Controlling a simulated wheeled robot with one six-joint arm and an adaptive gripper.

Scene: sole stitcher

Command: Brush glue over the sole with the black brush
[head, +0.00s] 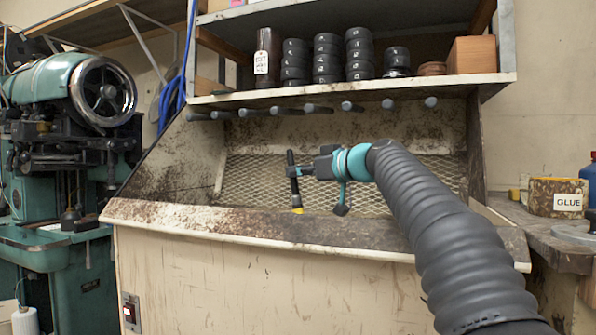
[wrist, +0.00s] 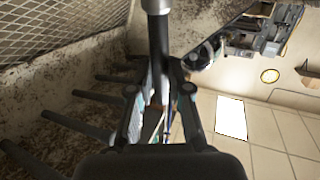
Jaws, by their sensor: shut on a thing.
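My gripper (head: 296,174) is shut on a black brush (head: 291,158), over the mesh-backed trough of the bench. The brush is close to upright, with a yellow tip (head: 298,210) pointing down near the trough's front edge. In the wrist view the dark handle (wrist: 158,35) runs between my fingers (wrist: 158,100), with a silver band (wrist: 156,5) at the top edge. The glue can (head: 556,197), tan with a "GLUE" label, stands on the side table at the right, well apart from my gripper. I cannot make out a sole in either view.
The bench's pale front ledge (head: 200,222) lies below my gripper. A shelf (head: 400,83) with stacked black rolls (head: 359,50) hangs above, with several grey pegs (head: 318,108) under it. A green machine (head: 60,170) stands left. A blue bottle (head: 588,178) is beside the glue can.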

